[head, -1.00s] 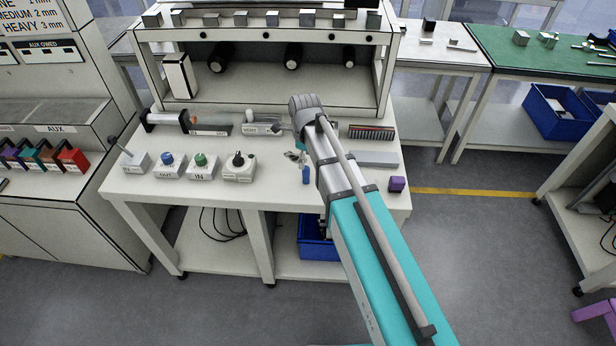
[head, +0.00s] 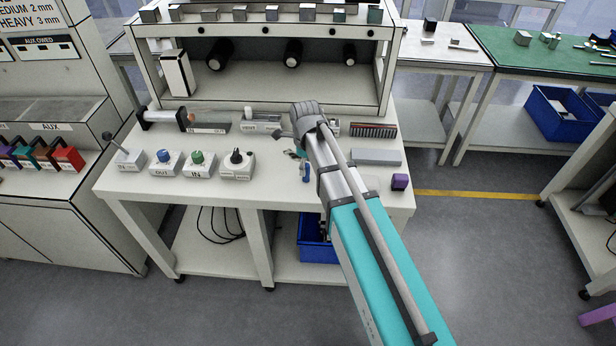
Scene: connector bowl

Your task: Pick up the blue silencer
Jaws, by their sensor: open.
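A small blue upright piece, which looks like the blue silencer (head: 306,174), stands on the white bench top just left of my arm. My gripper (head: 294,154) is at the end of the arm, pointing down over the bench, slightly behind and left of the blue piece. It looks open, with nothing visible between its fingers. The arm's wrist hides part of the gripper and the bench behind it. I cannot tell the exact gap between the fingers and the blue piece.
Control boxes with a blue button (head: 164,162), a green button (head: 197,163) and a black knob (head: 237,165) stand left on the bench. A grey block (head: 376,157) and a purple cube (head: 400,181) lie right. A dark connector row (head: 373,131) is behind. The front bench strip is clear.

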